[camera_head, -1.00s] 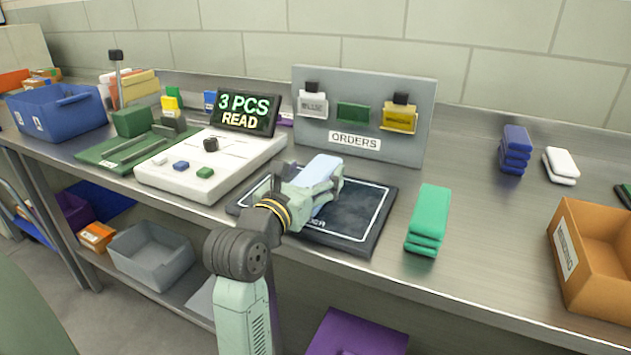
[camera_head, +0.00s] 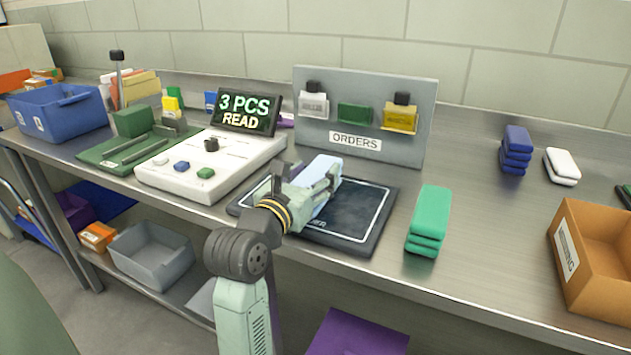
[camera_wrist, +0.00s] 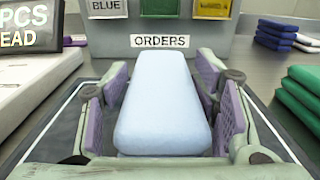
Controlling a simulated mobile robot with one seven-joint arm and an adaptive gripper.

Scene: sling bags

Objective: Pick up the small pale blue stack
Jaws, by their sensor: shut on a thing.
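The small pale blue stack (camera_head: 322,179) is at the dark reader pad (camera_head: 352,225), with its top face showing between my fingers. My gripper (camera_head: 314,190) is shut on the stack, one finger on each side. In the wrist view the pale blue stack (camera_wrist: 163,105) fills the space between the purple-padded fingers of my gripper (camera_wrist: 163,112). Its lower part is hidden, so I cannot tell whether it touches the pad.
A white console (camera_head: 205,165) with a display reading "3 PCS READ" (camera_head: 247,112) stands left. The grey ORDERS board (camera_head: 365,140) stands behind. A green stack (camera_head: 429,218) lies right, with blue (camera_head: 515,150) and white (camera_head: 562,166) stacks and an orange box (camera_head: 592,255) beyond.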

